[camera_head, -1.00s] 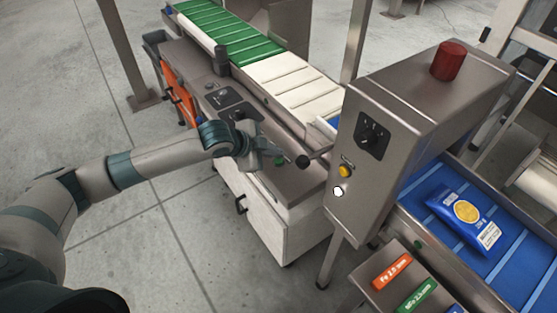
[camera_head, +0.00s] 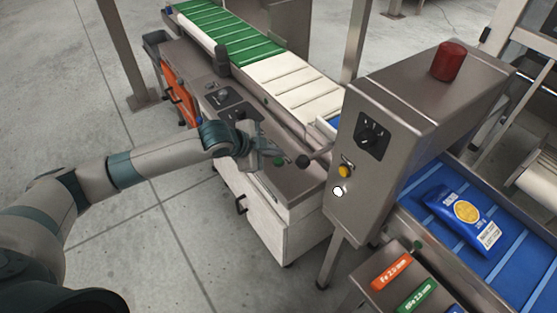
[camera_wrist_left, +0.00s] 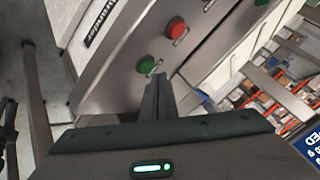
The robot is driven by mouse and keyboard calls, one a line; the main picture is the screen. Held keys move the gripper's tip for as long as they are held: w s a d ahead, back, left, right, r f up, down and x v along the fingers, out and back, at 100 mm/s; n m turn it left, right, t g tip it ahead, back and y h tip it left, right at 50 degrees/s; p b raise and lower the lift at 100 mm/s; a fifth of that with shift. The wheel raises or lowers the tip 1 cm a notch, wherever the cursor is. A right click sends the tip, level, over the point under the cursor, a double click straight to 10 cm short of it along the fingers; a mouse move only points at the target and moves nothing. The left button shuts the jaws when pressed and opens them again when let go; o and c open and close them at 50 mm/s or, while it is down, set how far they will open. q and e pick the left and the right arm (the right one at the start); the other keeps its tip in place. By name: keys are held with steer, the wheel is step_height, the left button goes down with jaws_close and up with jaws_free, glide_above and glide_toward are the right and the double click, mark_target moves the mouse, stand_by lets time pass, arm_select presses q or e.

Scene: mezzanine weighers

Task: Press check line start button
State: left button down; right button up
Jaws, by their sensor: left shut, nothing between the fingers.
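A green push button (camera_wrist_left: 147,66) sits on the grey metal panel in the left wrist view, with a red button (camera_wrist_left: 176,28) above and to its right. The green button (camera_head: 279,161) also shows small in the head view, right at the gripper's fingers. My left gripper (camera_head: 276,153) is shut and empty. In the left wrist view, the closed fingers (camera_wrist_left: 159,84) end just right of and below the green button, close to the panel. The button's face is uncovered there. I cannot tell whether the fingertips touch the panel. My right gripper is not in view.
A grey metal housing (camera_head: 405,125) with a red lamp (camera_head: 448,61), a rotary switch and a yellow button (camera_head: 344,171) stands right of the gripper. A blue belt (camera_head: 519,237) carries a blue packet (camera_head: 465,220). Open floor lies at front left.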

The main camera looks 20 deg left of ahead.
arm_select(q)
steer(key=shift+f, duration=0.35)
stand_by(0.4)
